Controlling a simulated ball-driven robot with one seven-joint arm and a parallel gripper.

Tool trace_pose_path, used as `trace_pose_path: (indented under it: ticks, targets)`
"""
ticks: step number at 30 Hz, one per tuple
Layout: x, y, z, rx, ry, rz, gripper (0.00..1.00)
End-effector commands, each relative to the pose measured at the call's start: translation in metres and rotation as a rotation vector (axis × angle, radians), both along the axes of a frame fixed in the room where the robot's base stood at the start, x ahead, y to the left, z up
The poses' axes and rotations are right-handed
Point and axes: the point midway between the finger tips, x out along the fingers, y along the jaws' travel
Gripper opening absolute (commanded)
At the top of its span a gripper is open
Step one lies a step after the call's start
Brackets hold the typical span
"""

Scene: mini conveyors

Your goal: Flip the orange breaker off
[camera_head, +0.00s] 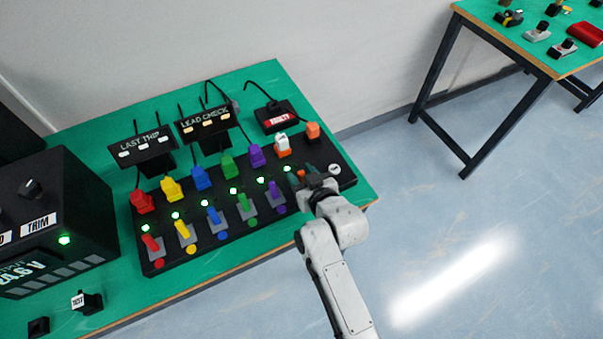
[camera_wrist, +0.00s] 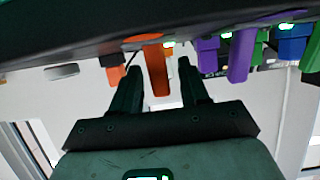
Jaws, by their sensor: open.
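The orange breaker lever (camera_wrist: 156,72) hangs down in the wrist view, which looks upside down. It lies between the two fingers of my gripper (camera_wrist: 160,70), which is open. I see a gap on each side of the lever. In the head view my gripper (camera_head: 308,178) is over the right end of the black breaker panel (camera_head: 190,258) and hides most of the orange breaker. A green light (camera_head: 288,169) glows beside it.
The purple lever (camera_head: 272,188) is the closest neighbour, with green, blue, yellow and red ones further left. Coloured plugs, including a white-and-orange one (camera_head: 282,146), stand behind. A round white knob (camera_head: 334,170) sits to the right. Signs (camera_head: 204,123) stand at the back.

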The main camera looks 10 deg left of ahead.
Motion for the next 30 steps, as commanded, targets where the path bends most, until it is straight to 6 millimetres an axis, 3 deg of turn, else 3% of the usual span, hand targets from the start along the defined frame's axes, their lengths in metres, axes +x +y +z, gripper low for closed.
trace_pose_path:
  ticks: [7, 21, 30]
  targets:
    - [0.0003, 0.0003, 0.0000, 0.000, 0.000, 0.000, 0.44]
    - [0.0000, 0.0002, 0.0001, -0.001, -0.001, 0.000, 0.00]
    - [-0.0008, -0.0005, -0.0041, 0.014, -0.022, 0.001, 0.00]
